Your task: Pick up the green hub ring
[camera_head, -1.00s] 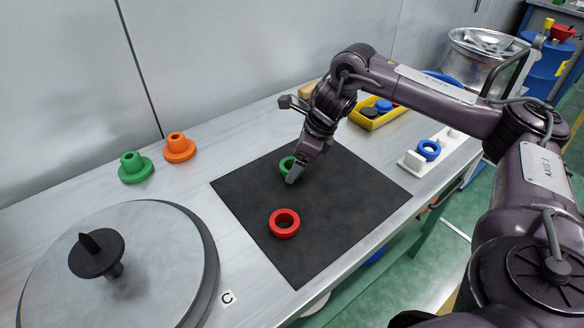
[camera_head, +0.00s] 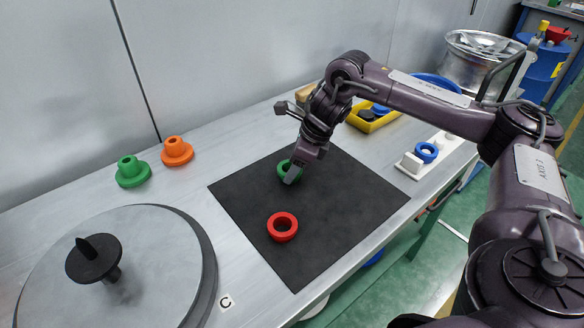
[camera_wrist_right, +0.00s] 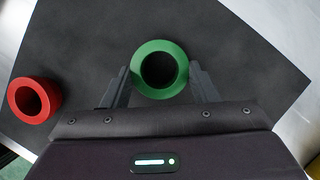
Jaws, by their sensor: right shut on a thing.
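The green hub ring (camera_head: 285,167) is on the black mat (camera_head: 350,200), behind the red ring (camera_head: 282,227) in the head view. My right gripper (camera_head: 291,177) points down at it, and a finger hides part of the ring. In the right wrist view the green ring (camera_wrist_right: 160,70) sits between the two fingers of my right gripper (camera_wrist_right: 160,85), which are shut on its sides. Its round hole faces the camera. I cannot tell any gap between the ring and the mat. My left gripper is not in view.
The red ring also shows in the right wrist view (camera_wrist_right: 34,100). A green spindle (camera_head: 132,172) and an orange spindle (camera_head: 177,151) stand at the back left. A grey disc (camera_head: 150,265) fills the front left. A blue ring (camera_head: 426,152) and a yellow tray (camera_head: 372,124) lie right.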

